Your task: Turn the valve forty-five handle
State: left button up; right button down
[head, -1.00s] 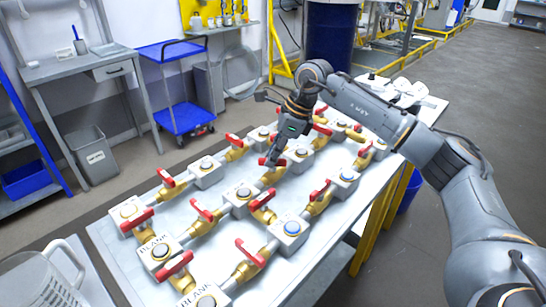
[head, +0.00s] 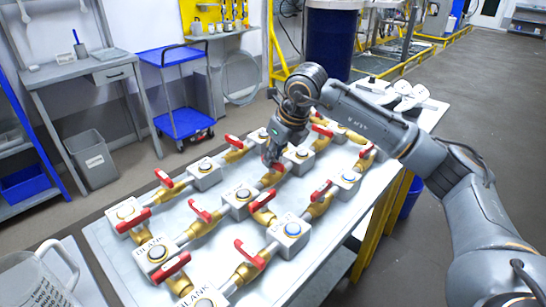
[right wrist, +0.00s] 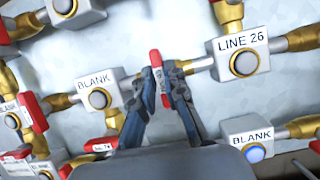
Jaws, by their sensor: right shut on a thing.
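My right gripper (head: 271,163) reaches down to the middle row of brass valves on the table. In the right wrist view its two fingers (right wrist: 163,90) are shut on a red valve handle (right wrist: 157,66), one on each side. The handle's label is too small to read. Its brass valve (right wrist: 180,69) sits between a block marked BLANK (right wrist: 97,96) and a block marked LINE 26 (right wrist: 241,58). In the head view the gripper hides most of this handle. My left gripper is not in view.
Several other red-handled valves, such as one at the front (head: 249,254), stand close around on the grey table (head: 318,245). A clear jug (head: 45,275) is at the lower left. A blue cart (head: 183,123) and a grey bin (head: 92,158) stand behind.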

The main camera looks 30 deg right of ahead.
jog(key=shift+r, duration=0.1)
dwell(0.4)
jog(key=c, duration=1.4)
grip_release()
jog(key=v, duration=1.2)
